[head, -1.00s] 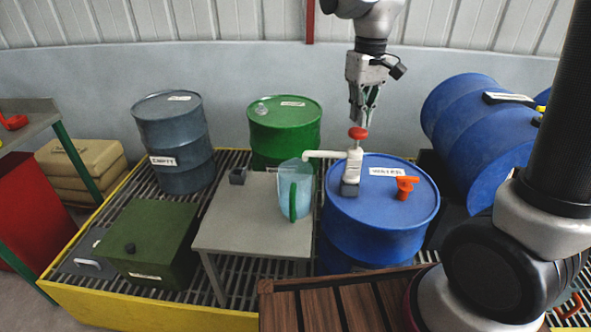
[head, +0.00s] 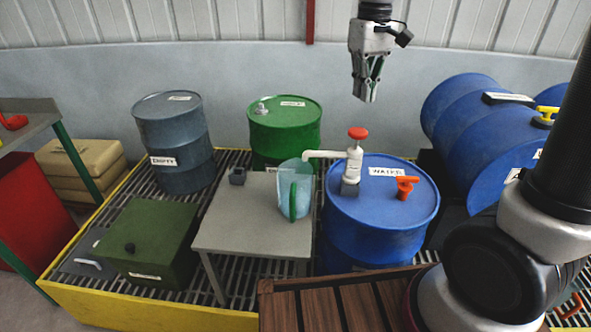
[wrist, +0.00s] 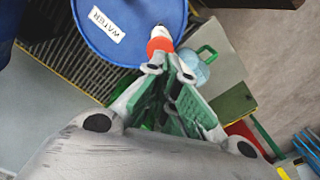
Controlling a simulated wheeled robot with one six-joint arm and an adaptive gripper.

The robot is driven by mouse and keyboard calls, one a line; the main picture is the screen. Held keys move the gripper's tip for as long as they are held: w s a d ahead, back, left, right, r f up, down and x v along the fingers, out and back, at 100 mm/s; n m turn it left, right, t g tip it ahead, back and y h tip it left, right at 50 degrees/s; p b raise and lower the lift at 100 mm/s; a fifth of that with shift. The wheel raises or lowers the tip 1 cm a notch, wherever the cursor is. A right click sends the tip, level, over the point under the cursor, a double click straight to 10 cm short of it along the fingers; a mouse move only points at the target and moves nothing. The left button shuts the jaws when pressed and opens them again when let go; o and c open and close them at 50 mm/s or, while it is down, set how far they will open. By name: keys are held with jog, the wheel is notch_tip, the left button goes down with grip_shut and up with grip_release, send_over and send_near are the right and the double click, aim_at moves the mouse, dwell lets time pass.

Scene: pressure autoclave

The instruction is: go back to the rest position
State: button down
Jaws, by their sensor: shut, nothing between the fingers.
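My gripper (head: 367,97) hangs in the air above and behind the upright blue drum (head: 390,226), fingers pointing down. It is shut and empty, clear of the red-topped white pump (head: 354,160) on the drum. In the wrist view my gripper's fingers (wrist: 168,75) lie across the picture in front of the pump's red knob (wrist: 160,42). The drum's lid (wrist: 150,15) shows its WATER label there. The pump spout reaches left over a clear jug (head: 290,188) with a green handle.
The jug stands on a small grey table (head: 235,225). Behind are a green drum (head: 285,130) and a grey drum (head: 175,140). A tilted blue drum (head: 480,130) is at right. A green box (head: 150,240) sits on the yellow-edged grating. The air around my gripper is clear.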

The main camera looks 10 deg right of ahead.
jog(key=s+d+m+t, duration=0.3)
jog(key=s+d+t, duration=0.1)
jog(key=s+d, duration=1.1)
jog(key=s, duration=0.4)
jog(key=shift+r+m, duration=0.4)
dwell(0.5)
